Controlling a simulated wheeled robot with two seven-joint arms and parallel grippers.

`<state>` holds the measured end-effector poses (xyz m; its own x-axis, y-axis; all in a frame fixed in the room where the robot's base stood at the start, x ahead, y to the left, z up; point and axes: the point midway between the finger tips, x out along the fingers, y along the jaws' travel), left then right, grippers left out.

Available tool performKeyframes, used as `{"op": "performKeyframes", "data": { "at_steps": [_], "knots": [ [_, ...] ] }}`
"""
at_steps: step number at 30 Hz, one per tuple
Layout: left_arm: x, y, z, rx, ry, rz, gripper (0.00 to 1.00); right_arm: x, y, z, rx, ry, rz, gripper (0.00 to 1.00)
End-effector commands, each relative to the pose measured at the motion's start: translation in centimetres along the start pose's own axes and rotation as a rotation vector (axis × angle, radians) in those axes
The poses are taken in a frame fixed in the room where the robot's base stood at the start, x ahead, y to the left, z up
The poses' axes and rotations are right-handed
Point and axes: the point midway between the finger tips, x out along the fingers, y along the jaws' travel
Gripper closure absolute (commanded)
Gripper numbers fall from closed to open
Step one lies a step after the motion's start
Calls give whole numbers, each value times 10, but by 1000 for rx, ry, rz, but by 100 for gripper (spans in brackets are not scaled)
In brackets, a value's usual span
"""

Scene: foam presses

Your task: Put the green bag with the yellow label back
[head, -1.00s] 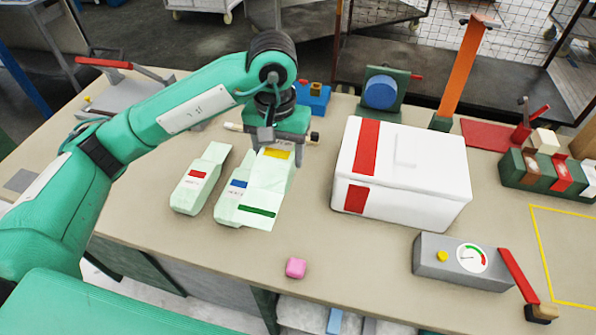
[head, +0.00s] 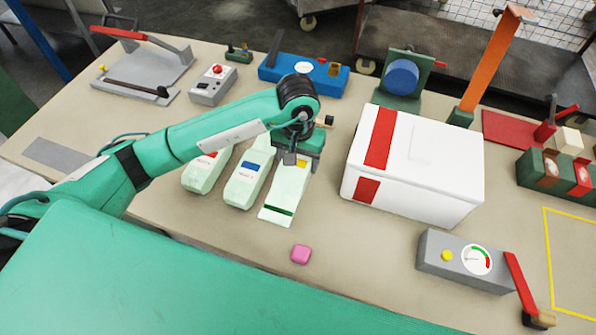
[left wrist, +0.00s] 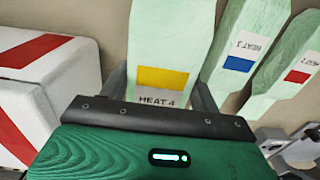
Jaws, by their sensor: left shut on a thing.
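The pale green bag with the yellow label (head: 284,200) is at the right end of a row of three bags, with a dark green stripe at its near end. My left gripper (head: 300,157) is shut on its far end, beside the label. In the left wrist view the yellow-labelled bag (left wrist: 165,35) reads "HEAT 4" and sits between the fingers. I cannot tell if it rests fully on the table. The blue-labelled bag (head: 243,187) lies just left of it, with a narrow gap. The red-labelled bag (head: 200,178) is further left. My right gripper is out of view.
A white box with red stripes (head: 430,150) stands close on the right. A grey gauge box (head: 450,262) is at front right. A blue device (head: 305,75) stands behind.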

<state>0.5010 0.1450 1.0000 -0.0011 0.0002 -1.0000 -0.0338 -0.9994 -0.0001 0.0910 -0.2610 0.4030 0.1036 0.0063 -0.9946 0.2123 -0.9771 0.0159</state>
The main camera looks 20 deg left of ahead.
Motion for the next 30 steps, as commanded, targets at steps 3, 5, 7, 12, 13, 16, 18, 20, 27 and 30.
{"op": "performKeyframes", "data": {
  "at_steps": [3, 5, 7, 12, 13, 16, 18, 20, 27, 30],
  "knots": [
    [20, 0, 1, 0, -3, 0, 63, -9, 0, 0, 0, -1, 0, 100],
    [27, 0, 1, 0, -2, 1, 63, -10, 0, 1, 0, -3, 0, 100],
    [32, 0, 0, -1, 0, 1, 63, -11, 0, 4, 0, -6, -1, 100],
    [44, 0, 1, 1, -2, -1, 63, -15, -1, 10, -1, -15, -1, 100],
    [47, 0, 1, 0, -3, 0, 63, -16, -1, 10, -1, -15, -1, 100],
    [62, 1, 1, 0, -4, 1, 63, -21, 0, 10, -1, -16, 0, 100],
    [70, 0, 1, -1, -2, 0, 63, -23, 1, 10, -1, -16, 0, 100],
    [72, 0, 0, 1, 0, 0, 63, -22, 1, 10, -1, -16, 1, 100],
    [74, 0, 0, 1, 1, 0, 63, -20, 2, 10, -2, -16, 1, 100],
    [76, 0, 0, 1, 2, -1, 35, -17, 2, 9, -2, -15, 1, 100]
  ]
}}
